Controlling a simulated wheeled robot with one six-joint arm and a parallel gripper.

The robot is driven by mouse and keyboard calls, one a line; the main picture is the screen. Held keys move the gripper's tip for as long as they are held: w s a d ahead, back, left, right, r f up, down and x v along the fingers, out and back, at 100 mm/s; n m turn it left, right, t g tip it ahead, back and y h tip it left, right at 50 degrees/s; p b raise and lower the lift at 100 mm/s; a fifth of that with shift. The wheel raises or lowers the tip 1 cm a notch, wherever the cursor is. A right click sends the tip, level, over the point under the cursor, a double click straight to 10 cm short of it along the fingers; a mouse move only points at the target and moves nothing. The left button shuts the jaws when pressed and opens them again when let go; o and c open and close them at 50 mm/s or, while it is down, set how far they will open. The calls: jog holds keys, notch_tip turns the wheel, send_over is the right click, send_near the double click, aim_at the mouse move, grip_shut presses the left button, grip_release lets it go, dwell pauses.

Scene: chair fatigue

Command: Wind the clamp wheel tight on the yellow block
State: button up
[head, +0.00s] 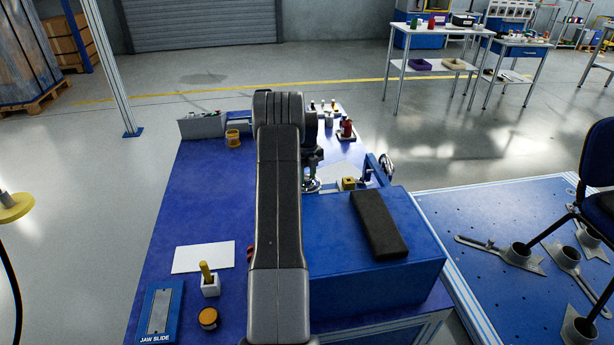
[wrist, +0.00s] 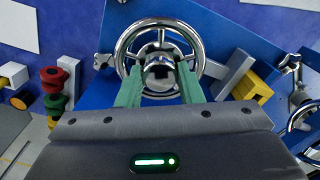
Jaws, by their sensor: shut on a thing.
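The chrome clamp wheel (wrist: 121,49) is in the upper middle of the wrist view, with its spokes and round hub facing me. My gripper (wrist: 160,86) has its two green fingers at the wheel, one on each side of the hub, and is shut on it. The yellow block (wrist: 250,84) lies to the right of the wheel, against a pale grey jaw piece (wrist: 238,68). In the head view the yellow block (head: 348,184) sits beyond the blue box, just right of the wheel (head: 311,186). My arm hides part of the clamp there.
A blue box (head: 340,270) bearing a dark pad (head: 378,224) stands close on the right. A second chrome wheel (wrist: 305,118) is at the wrist view's right edge. Red and green knobs (wrist: 52,88) stand left. The blue bench top (head: 190,205) is mostly clear left of my arm.

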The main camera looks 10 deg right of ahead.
jog(key=shift+w+r+m, duration=0.1)
jog(key=shift+m, duration=0.2)
dwell(0.4)
jog(key=o, duration=1)
jog(key=shift+c, duration=0.2)
notch_tip(320, 180, up, 14)
jog(key=shift+p, duration=0.4)
jog(key=shift+f, duration=0.2)
notch_tip(320, 180, down, 14)
jog(key=shift+r+b, duration=0.1)
jog(key=shift+b, duration=0.3)
jog(key=shift+r, duration=0.15)
